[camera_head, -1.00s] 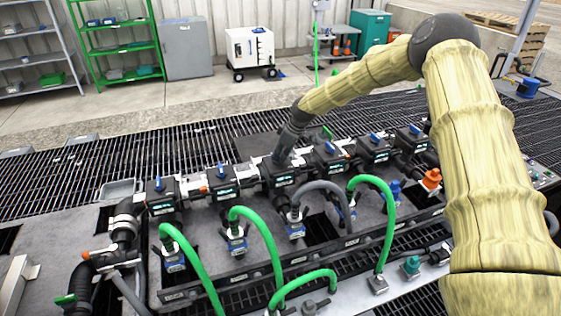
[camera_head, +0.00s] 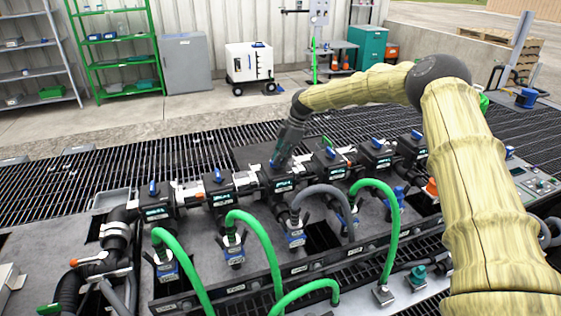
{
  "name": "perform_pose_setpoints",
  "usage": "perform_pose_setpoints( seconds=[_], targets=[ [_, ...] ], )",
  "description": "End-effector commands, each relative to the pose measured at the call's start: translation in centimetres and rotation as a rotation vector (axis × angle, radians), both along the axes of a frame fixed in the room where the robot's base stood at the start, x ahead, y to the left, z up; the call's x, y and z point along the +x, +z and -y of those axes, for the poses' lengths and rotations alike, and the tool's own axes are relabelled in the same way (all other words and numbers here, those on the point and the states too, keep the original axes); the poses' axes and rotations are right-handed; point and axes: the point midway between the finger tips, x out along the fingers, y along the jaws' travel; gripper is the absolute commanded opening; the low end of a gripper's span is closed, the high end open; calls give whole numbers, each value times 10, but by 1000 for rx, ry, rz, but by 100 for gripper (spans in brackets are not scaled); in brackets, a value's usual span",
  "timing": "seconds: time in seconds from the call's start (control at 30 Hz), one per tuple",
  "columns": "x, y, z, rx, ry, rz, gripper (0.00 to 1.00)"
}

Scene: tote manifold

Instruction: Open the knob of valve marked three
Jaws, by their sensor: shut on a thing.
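A row of black valves with blue knobs runs across the manifold. My gripper (camera_head: 279,163) comes down from above onto the third valve from the left (camera_head: 280,183) and is shut on its blue knob (camera_head: 272,162). The fingers hide most of that knob, so its angle is hard to tell. To the left are the second valve (camera_head: 220,196) and the first valve (camera_head: 156,209). To the right are the fourth valve (camera_head: 331,168) and others beyond it. The valves' labels are too small to read.
Green hoses (camera_head: 262,235) and a grey hose (camera_head: 330,190) arch in front of the valves. My forearm passes over the right end of the row. Dark floor grating (camera_head: 110,165) lies open behind the manifold. A white wheeled cabinet (camera_head: 249,65) stands far back.

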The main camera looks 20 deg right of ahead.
Motion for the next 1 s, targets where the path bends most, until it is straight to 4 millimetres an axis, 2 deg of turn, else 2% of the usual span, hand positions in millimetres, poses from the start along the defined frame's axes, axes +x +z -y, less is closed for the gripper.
perform_pose_setpoints(
  seconds=[0.63, 0.67, 0.73, 0.77, 1.0],
  targets=[
    [1, 0, 1, -2, 46, 1, 0],
    [1, 0, 1, -2, 46, 1, 19],
    [1, 0, 1, -2, 46, 1, 32],
    [1, 0, 1, -2, 46, 1, 35],
    [1, 0, 0, -1, 45, 0, 35]
  ],
)
